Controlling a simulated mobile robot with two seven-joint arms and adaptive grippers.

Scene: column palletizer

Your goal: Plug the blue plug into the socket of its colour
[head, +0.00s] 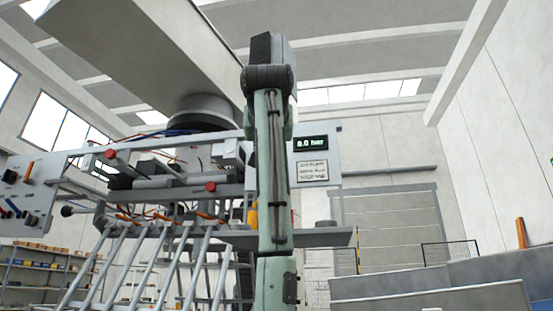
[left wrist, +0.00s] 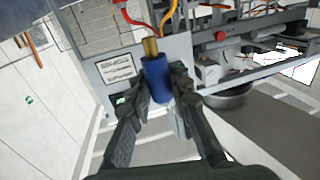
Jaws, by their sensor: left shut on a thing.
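The blue plug (left wrist: 157,80) has a blue body and a brass-coloured tip. In the left wrist view it sits between the two dark fingers of my left gripper (left wrist: 154,92), which is shut on it. The plug's tip points toward the top of that picture, in front of a grey panel. In the head view my raised arm hides the plug, and I cannot make out the gripper there. I cannot clearly make out a blue socket in either view. My right gripper is not in view.
A machine frame with cables and cylinders (head: 160,182) fills the head view's left half. A pressure display (head: 311,143) and a sign (head: 312,170) are right of my arm. A control panel (head: 35,188) is at far left. Slanted rails (head: 140,265) run below.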

